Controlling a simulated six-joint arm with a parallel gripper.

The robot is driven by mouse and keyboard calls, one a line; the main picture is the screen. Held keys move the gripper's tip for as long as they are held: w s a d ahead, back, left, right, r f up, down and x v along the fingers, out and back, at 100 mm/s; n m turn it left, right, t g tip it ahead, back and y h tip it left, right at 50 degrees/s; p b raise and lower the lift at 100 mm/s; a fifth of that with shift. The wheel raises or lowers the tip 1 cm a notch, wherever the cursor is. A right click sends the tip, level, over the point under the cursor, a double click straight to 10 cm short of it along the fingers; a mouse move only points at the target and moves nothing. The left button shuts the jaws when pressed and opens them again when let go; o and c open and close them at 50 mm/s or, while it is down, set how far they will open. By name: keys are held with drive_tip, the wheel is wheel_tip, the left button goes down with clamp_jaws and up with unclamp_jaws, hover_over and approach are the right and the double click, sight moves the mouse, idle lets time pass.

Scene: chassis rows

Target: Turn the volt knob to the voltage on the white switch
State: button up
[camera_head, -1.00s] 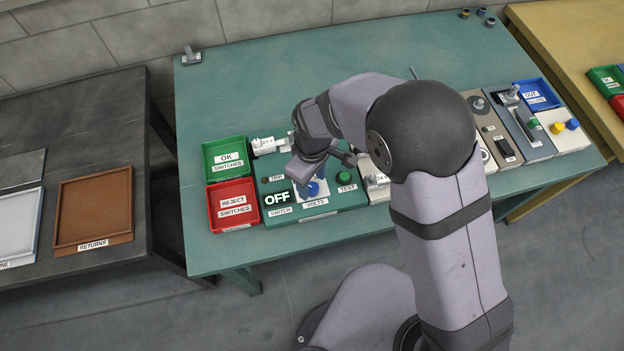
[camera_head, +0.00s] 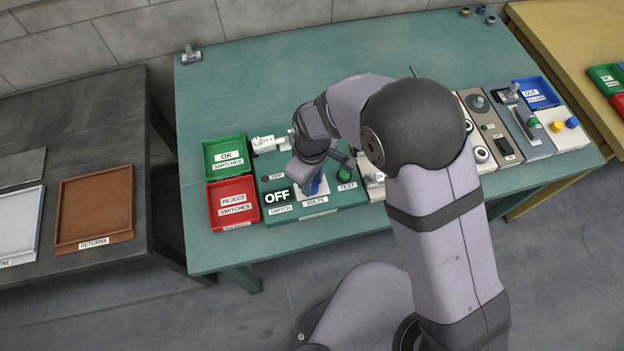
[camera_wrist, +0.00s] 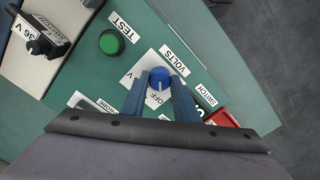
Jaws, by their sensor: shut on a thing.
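The blue volt knob (camera_wrist: 159,76) stands on a white dial plate (camera_wrist: 136,79) on the green test box (camera_head: 352,198). Its white pointer mark faces the OFF label in the wrist view. My gripper (camera_wrist: 160,84) is shut on the knob, one finger on each side. In the head view my gripper (camera_head: 316,183) hides most of the knob. A white switch (camera_head: 264,142) lies at the back of the box; its small label appears to read 24 V. The box display (camera_head: 277,197) reads OFF.
A green OK tray (camera_head: 226,171) and a red REJECT tray (camera_head: 234,218) stand left of the box. A green TEST button (camera_wrist: 112,41) is near the knob. A black switch (camera_wrist: 40,43) labelled 36 V sits on a pale panel beside the box.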

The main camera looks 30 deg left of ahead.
drive_tip(key=m, duration=0.4)
drive_tip(key=shift+m, duration=0.4)
drive_tip(key=m, duration=0.4)
drive_tip(key=shift+m+b, duration=0.3)
drive_tip(key=shift+b, duration=0.05)
drive_tip(key=shift+a, duration=0.1)
drive_tip(key=o, duration=1.1)
drive_tip(key=shift+c, duration=0.2)
drive_tip(key=shift+r+b, duration=1)
drive_tip(key=shift+r, duration=2.75)
